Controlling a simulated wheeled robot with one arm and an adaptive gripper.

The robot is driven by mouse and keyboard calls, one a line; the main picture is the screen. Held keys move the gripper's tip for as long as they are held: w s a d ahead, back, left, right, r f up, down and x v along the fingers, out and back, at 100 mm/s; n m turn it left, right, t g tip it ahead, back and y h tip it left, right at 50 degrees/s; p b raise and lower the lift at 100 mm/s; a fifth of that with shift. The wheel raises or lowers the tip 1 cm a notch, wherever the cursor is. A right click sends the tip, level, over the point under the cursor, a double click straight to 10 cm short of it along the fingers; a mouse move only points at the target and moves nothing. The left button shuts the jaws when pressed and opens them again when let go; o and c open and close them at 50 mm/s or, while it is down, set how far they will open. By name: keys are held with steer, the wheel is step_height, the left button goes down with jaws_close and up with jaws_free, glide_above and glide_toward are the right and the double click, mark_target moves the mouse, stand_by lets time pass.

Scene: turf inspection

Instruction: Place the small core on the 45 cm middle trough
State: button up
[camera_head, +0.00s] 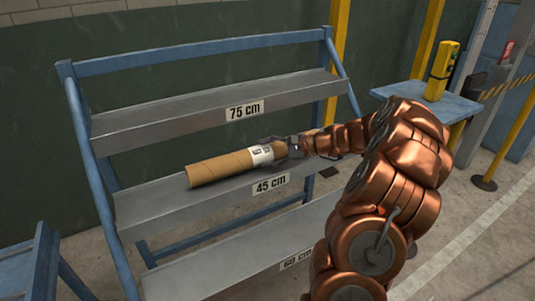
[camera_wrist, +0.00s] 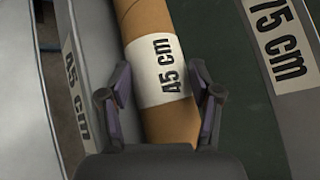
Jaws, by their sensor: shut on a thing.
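A brown cardboard core (camera_head: 221,168) with a white label reading 45 cm lies lengthwise along the middle trough (camera_head: 150,208), which is marked 45 cm. In the wrist view the core (camera_wrist: 148,22) runs between the two fingers of my gripper (camera_wrist: 161,105), with the label between the fingertips. In the head view my gripper (camera_head: 284,150) is shut on the core near its right end and partly hides it. I cannot tell whether the core rests fully on the trough or sits just above it.
The blue rack has an upper trough (camera_head: 180,121) marked 75 cm and a lower trough (camera_head: 235,272) marked 60 cm. Both look empty where visible. A blue side table (camera_head: 455,104) with a yellow device (camera_head: 441,70) stands at right. Another blue frame (camera_head: 30,265) is at lower left.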

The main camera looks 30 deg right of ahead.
steer(key=o, duration=1.6)
steer(key=v, duration=1.2)
steer(key=a+n+g+y, duration=0.1)
steer(key=a+n+g, duration=0.35)
steer(key=a, duration=1.05)
steer(key=s+a+n+g+h, duration=0.1)
steer(key=s+a+n+g, duration=0.2)
steer(key=a, duration=0.4)
steer(key=s+a+n+g+h, duration=0.1)
steer(key=s+a+n+g, duration=0.15)
steer(key=s+a, duration=0.35)
steer(key=s+a+f+n+g+h, duration=0.35)
steer(key=s+a, duration=0.35)
steer(key=s, duration=0.3)
steer(key=s+d+f+n+h, duration=0.1)
steer(key=s, duration=0.2)
steer(key=s+d+n+h, duration=0.1)
steer(key=s+h, duration=0.1)
steer(key=s, duration=0.2)
steer(key=s+d+f+n+h, duration=0.1)
steer(key=s+n+h, duration=0.1)
steer(key=s, duration=0.2)
steer(key=shift+s+d+f, duration=0.1)
steer(key=shift+d+f, duration=0.25)
